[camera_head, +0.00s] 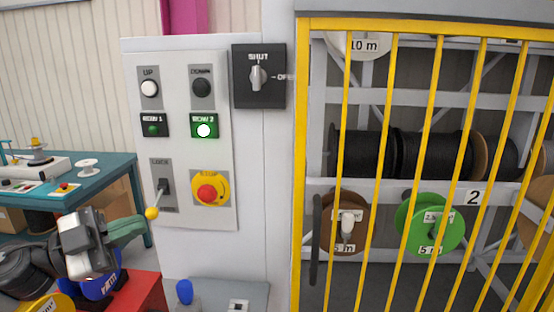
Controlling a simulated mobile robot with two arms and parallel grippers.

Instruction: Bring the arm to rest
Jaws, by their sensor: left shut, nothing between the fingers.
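My left arm comes in from the lower left. Its gripper (138,226) is shut and empty, with its fingertips beside the yellow ball (152,213) on the end of the lock lever (160,192). I cannot tell whether the fingertips touch the ball. The lever hangs down and toward me from its grey plate on the control panel (215,160). My right gripper is not in view.
A yellow barred gate (302,160) fronts the cable reels at right. A teal bench (100,180) stands left.

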